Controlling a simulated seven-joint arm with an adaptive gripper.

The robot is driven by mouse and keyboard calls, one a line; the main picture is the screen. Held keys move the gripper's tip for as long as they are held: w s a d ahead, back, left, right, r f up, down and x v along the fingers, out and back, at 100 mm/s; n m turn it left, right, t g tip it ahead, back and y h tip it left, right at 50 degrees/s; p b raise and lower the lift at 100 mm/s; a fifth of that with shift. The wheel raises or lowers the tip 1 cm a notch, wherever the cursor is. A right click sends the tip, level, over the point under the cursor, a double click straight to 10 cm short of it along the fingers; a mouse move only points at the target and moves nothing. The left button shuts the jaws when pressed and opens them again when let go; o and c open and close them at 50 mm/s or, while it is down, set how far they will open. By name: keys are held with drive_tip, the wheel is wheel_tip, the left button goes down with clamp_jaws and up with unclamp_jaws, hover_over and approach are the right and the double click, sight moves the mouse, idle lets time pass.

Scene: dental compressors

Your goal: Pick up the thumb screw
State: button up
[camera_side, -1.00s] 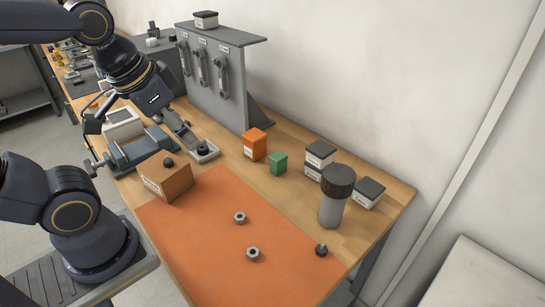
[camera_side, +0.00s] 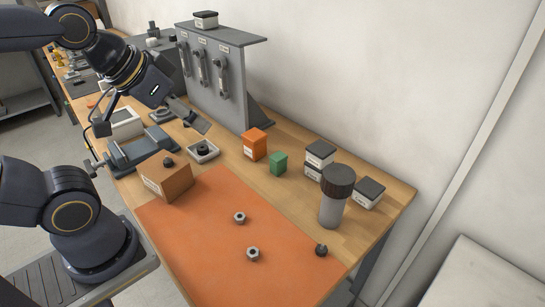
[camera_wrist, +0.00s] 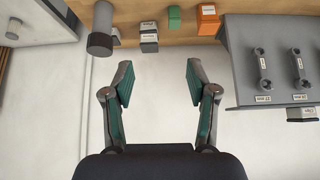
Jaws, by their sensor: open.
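Small dark knobbed parts that look like thumb screws show in the side view: one (camera_side: 321,250) stands at the right corner of the orange mat, and one (camera_side: 168,161) is on top of the cardboard box. A dark round part (camera_side: 203,149) sits in a small pale tray (camera_side: 213,155). I cannot tell for sure which is the thumb screw. My gripper (camera_side: 199,121) is raised above and behind the tray, near the grey panel. In the wrist view my gripper (camera_wrist: 160,83) is open and empty, its fingers wide apart.
Two hex nuts (camera_side: 240,217) (camera_side: 253,254) lie on the orange mat (camera_side: 195,245). The cardboard box (camera_side: 175,183), orange box (camera_side: 254,144), green box (camera_side: 278,163), dark-capped cylinder (camera_side: 332,207) and grey panel (camera_side: 232,85) stand around. Much of the mat is clear.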

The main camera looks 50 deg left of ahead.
drive_tip(key=w+d+f+m+t+h, duration=0.1)
drive_tip(key=w+d+t, duration=0.1)
drive_tip(key=w+d, duration=0.35)
drive_tip(key=w+d+f+m+t+h, duration=0.1)
drive_tip(key=w+d+f+m+t, duration=0.1)
drive_tip(key=w, duration=0.7)
drive_tip(key=d+f, duration=0.3)
drive_tip(key=d+f+m+g+h, duration=0.1)
drive_tip(key=d+f, duration=0.2)
drive_tip(key=f, duration=0.1)
drive_tip(key=d+f+m+h, duration=0.1)
drive_tip(key=d+f, duration=0.1)
drive_tip(key=f, duration=0.2)
drive_tip(key=shift+w+d+f+g, duration=0.15)
drive_tip(key=shift+w+d+g, duration=0.15)
drive_tip(key=shift+w+d, duration=0.1)
drive_tip(key=m+g, duration=0.2)
drive_tip(key=g, duration=0.1)
approach(322, 245)
drive_tip(key=f, duration=0.1)
drive_tip(key=w, duration=0.1)
drive_tip(key=f, duration=0.1)
drive_tip(key=shift+w+d+f+h, duration=0.25)
drive_tip(key=shift+f+h, duration=0.05)
drive_tip(key=shift+f, duration=0.05)
drive_tip(key=x, duration=0.7)
drive_tip(key=shift+w, duration=0.15)
drive_tip(key=shift+c, duration=0.2)
drive_tip(key=c, duration=0.9)
